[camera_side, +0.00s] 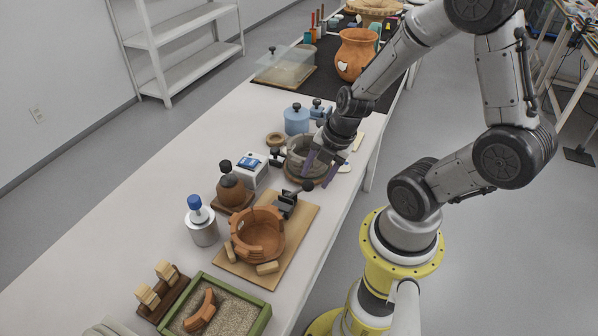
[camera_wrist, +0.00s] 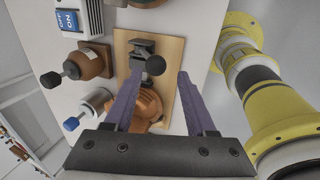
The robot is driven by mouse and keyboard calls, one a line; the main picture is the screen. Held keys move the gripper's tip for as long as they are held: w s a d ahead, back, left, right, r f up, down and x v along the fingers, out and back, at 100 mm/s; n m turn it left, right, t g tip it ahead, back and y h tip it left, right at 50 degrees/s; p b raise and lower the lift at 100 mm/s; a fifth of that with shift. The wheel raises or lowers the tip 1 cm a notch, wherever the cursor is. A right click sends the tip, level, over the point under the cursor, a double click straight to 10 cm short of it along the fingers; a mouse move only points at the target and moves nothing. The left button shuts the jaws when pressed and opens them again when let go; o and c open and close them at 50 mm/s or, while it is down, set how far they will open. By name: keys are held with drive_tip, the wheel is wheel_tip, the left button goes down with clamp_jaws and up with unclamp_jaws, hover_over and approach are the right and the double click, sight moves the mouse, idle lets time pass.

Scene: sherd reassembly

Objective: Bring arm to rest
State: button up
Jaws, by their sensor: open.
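My gripper (camera_side: 322,168) hangs over the table in front of a grey-brown round vessel (camera_side: 303,156), with nothing between its jaws. In the wrist view my gripper (camera_wrist: 158,85) shows two purple fingers spread wide apart. A reassembled terracotta bowl (camera_side: 257,234) with an uneven rim stands on a wooden board (camera_side: 296,240). The bowl also shows in the wrist view (camera_wrist: 150,104), partly hidden by the left finger. A black clamp with a ball knob (camera_wrist: 155,65) sits on the board. I cannot tell whether the fingers touch the grey-brown vessel.
A curved sherd (camera_side: 200,311) lies in a green-framed sand tray (camera_side: 262,318). A metal canister with blue knob (camera_side: 202,226), a brown jar (camera_side: 232,190), a switch box (camera_side: 251,170) and a blue pot (camera_side: 297,119) stand nearby. A large orange pot (camera_side: 355,54) stands farther back.

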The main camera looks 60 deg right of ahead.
drive_tip(key=shift+w+a+r, duration=0.1)
drive_tip(key=shift+w+a, duration=0.1)
drive_tip(key=shift+a, duration=0.05)
drive_tip(key=w+a+r+t, duration=0.15)
drive_tip(key=a+r, duration=0.25)
drive_tip(key=r, duration=0.4)
drive_tip(key=w+a+r+t, duration=0.1)
drive_tip(key=a+r+t, duration=0.15)
drive_tip(key=r, duration=0.45)
drive_tip(key=s+r+m+g, duration=0.1)
drive_tip(key=s+m, duration=0.3)
drive_tip(key=m, duration=0.5)
drive_tip(key=s+a+r+m+g, duration=0.1)
drive_tip(key=s+r+m, duration=0.2)
drive_tip(key=m, duration=0.6)
drive_tip(key=shift+s+a+r, duration=0.2)
drive_tip(key=shift+s+r, duration=0.05)
drive_tip(key=shift+s, duration=0.7)
